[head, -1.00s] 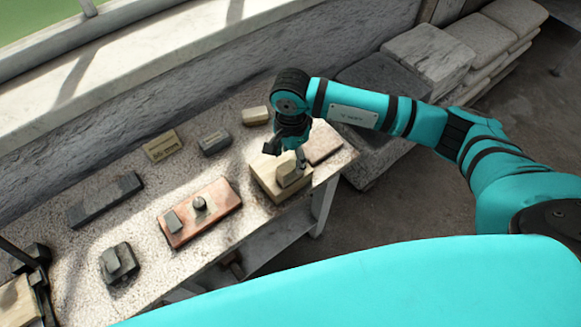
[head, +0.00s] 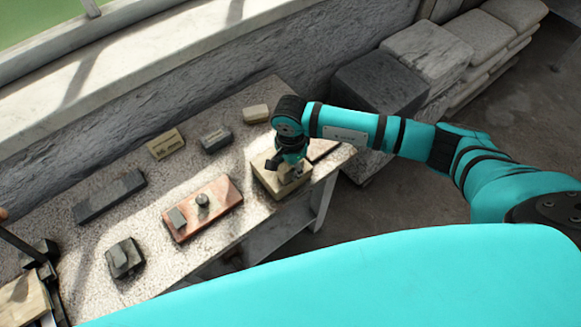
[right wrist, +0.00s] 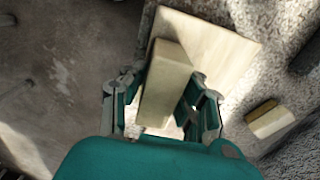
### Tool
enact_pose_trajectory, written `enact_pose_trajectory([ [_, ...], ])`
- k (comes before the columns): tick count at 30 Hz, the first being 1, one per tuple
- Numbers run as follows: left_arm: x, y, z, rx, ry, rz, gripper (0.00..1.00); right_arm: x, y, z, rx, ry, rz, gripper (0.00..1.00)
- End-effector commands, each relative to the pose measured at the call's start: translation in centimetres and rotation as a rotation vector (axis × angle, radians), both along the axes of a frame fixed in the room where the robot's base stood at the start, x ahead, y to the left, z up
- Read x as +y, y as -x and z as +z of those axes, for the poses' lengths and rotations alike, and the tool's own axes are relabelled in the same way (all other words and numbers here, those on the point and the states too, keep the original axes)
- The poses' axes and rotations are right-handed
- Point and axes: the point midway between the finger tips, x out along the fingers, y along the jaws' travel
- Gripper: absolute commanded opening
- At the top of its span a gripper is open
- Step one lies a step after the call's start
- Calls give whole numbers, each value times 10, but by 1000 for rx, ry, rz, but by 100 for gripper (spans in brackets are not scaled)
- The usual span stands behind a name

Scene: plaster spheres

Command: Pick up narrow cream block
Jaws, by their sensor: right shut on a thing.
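The narrow cream block (right wrist: 167,82) stands between the two fingers of my right gripper (right wrist: 162,108) in the right wrist view. My right gripper (head: 287,170) is shut on it, over the wide pale wooden block (head: 262,179) near the table's right end. In the head view the gripper mostly hides the narrow block. The wide block also shows under it in the wrist view (right wrist: 215,48). I cannot tell whether the two blocks touch. My left gripper is not in view.
Around it on the speckled table (head: 150,165) are a small cream block (head: 256,113), a yellowish block (head: 165,143), a grey block (head: 215,139), a reddish slab (head: 222,196) with small pieces, and a long dark bar (head: 109,196). A wall runs behind.

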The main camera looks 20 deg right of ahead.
Motion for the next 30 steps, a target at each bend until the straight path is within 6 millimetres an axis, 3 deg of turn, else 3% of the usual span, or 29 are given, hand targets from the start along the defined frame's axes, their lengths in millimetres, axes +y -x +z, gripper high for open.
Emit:
enact_pose_trajectory([
  [2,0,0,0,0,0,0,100,0,0,0,-1,0,0,0],
  [16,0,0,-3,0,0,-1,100,1,-1,4,-4,-3,0,0],
  [24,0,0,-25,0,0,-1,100,0,-2,34,-9,-2,3,0],
  [30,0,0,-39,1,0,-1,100,-16,42,35,-2,0,2,0],
])
